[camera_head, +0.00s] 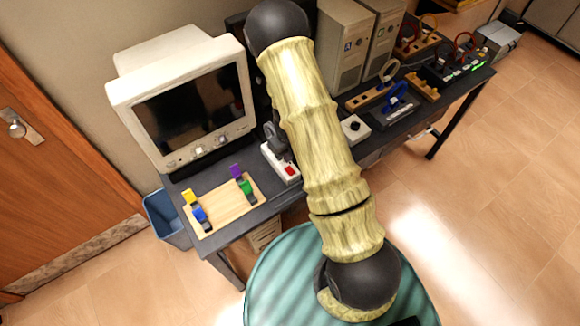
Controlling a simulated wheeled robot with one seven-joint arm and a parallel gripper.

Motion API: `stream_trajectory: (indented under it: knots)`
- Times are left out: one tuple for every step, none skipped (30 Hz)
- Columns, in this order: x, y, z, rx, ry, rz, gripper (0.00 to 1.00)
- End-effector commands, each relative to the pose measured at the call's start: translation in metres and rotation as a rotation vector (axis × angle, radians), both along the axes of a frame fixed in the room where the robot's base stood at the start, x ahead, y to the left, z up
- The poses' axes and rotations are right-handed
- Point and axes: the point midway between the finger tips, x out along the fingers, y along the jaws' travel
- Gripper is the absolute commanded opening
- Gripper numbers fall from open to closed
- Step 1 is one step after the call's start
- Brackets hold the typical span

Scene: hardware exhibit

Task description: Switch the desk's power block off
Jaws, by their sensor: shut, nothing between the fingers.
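The power block (272,157) looks like a white strip with a red switch (291,170) at its near end. It lies on the dark desk (225,226), right of the monitor. My gripper (285,156) is dark grey, shut and empty, over the block just behind the red switch. It hides part of the block's middle. I cannot tell whether the fingertips touch it or which way the switch is set.
A white monitor (184,95) stands at the left. A wooden board (224,204) with several coloured clips lies in front of it. A white box with a black knob (354,128) sits right of my arm. Beige computer towers (343,45) stand behind.

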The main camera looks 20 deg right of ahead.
Motion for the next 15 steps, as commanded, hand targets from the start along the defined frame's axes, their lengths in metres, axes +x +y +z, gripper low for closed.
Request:
stream_trajectory:
  knots:
    - [0.000, 0.000, 0.007, 0.000, 0.000, 0.000, 0.00]
    - [0.000, 0.000, 0.009, 0.000, 0.000, 0.001, 0.00]
    - [0.000, 0.000, 0.011, 0.000, 0.000, 0.001, 0.00]
    - [0.000, 0.000, 0.013, 0.000, 0.000, 0.001, 0.00]
    - [0.000, 0.000, 0.015, 0.000, 0.000, 0.001, 0.00]
    - [0.000, 0.000, 0.018, 0.000, 0.000, 0.002, 0.00]
    - [0.000, 0.000, 0.019, 0.000, 0.001, 0.002, 0.00]
    - [0.000, 0.000, 0.021, 0.000, 0.001, 0.002, 0.00]
    - [0.000, 0.000, 0.022, 0.000, 0.001, 0.002, 0.00]
    - [0.000, 0.000, 0.023, 0.000, 0.001, 0.002, 0.00]
    - [0.000, 0.000, 0.023, 0.000, 0.001, 0.002, 0.00]
    - [0.000, 0.000, 0.023, 0.000, 0.001, 0.001, 0.00]
    - [0.000, 0.000, 0.022, 0.000, 0.001, 0.001, 0.00]
    - [0.000, 0.000, 0.022, 0.000, 0.001, 0.001, 0.00]
    - [0.000, 0.000, 0.022, 0.000, 0.001, 0.001, 0.00]
